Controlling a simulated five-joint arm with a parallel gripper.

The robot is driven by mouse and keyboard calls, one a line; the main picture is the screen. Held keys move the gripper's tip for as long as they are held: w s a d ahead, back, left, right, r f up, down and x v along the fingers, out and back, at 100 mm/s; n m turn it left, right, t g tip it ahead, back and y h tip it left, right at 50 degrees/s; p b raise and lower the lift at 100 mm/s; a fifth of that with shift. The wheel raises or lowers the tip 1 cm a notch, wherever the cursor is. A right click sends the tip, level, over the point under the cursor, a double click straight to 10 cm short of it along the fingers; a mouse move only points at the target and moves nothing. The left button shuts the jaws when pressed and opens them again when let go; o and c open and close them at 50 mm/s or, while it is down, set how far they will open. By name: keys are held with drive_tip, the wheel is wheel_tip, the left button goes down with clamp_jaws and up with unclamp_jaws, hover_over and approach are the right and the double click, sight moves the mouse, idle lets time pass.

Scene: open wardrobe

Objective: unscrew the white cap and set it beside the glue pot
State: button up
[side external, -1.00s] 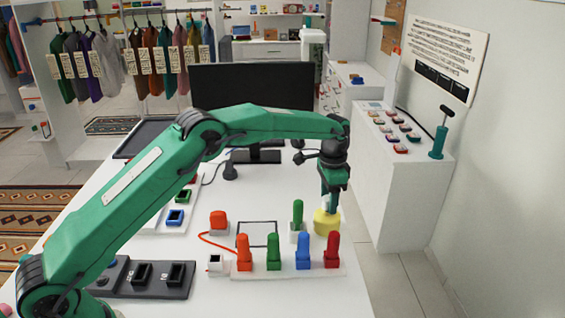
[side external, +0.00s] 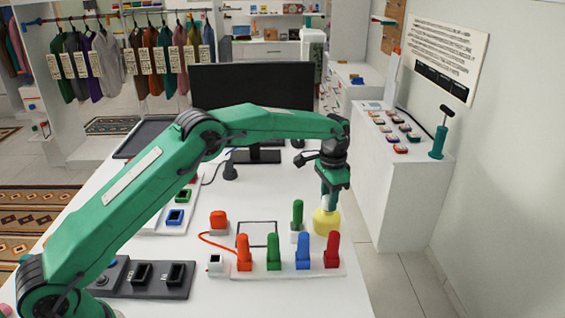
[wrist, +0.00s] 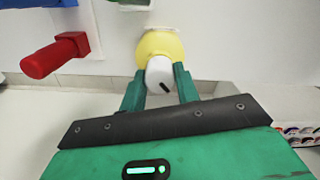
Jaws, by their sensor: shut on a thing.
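The glue pot (side external: 326,222) is a round yellow pot standing near the right edge of the white table. In the wrist view the pot (wrist: 160,47) shows beyond the white cap (wrist: 159,74), which has a dark mark on its top. The cap sits over the pot's top; I cannot tell whether its thread is still engaged. My gripper (wrist: 160,88) is shut on the cap, with one green finger on each side. In the side view my gripper (side external: 328,195) points down over the pot and mostly hides the cap.
A white rack (side external: 285,272) with orange, green, blue and red pegs stands in front of the pot. A green peg (side external: 298,213) stands close to its left. A black monitor (side external: 252,87) is behind. The table's right edge is close.

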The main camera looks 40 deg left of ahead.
drive_tip(key=n, duration=1)
drive_tip(key=shift+n, duration=1.1)
clamp_jaws()
drive_tip(key=shift+n, duration=1.8)
drive_tip(key=shift+o, duration=1.6)
unclamp_jaws()
clamp_jaws()
drive_tip(key=shift+n, duration=2.3)
drive_tip(key=shift+r, duration=1.55)
